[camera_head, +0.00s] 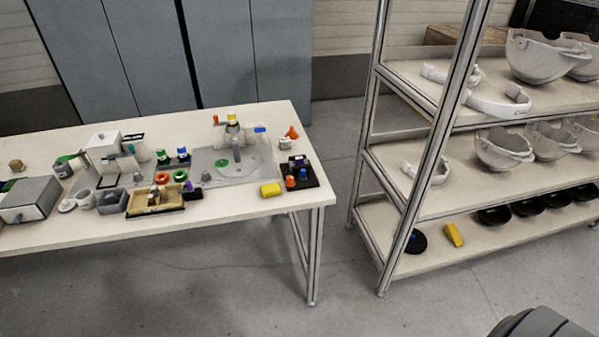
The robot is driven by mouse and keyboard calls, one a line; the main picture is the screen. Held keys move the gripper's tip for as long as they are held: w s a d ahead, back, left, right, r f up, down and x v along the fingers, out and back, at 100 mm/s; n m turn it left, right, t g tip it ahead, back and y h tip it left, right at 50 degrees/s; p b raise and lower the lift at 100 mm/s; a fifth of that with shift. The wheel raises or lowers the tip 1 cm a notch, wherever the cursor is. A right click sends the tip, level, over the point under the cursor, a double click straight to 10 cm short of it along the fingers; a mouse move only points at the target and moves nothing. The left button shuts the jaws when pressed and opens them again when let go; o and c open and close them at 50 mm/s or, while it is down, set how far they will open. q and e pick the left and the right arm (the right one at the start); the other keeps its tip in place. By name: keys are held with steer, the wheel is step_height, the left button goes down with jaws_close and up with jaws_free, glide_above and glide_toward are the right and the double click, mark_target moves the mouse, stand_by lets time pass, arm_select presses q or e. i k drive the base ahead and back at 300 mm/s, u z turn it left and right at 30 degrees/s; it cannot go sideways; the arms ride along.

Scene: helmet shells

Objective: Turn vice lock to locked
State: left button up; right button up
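A fixture with a yellow top and an orange-tipped arm (232,122) stands at the back of the white table, behind a clear grey plate (208,168). A small black base with orange, blue and purple parts (311,179) sits at the table's right end. I cannot tell which of these parts is the vice or its lock, and the lock's position is too small to make out. Neither of my grippers is in view.
The white table (90,233) holds several small items, among them a yellow block (270,189) and a tan tray (153,209). A metal shelf rack (437,255) with white helmet shells (502,148) stands at the right. Open floor (225,290) lies in front.

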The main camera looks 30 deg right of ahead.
mark_target(290, 182)
steer(key=u, duration=0.55)
steer(key=k, duration=0.6)
steer(key=z, duration=0.05)
steer(key=i, duration=1.05)
steer(key=z, duration=0.95)
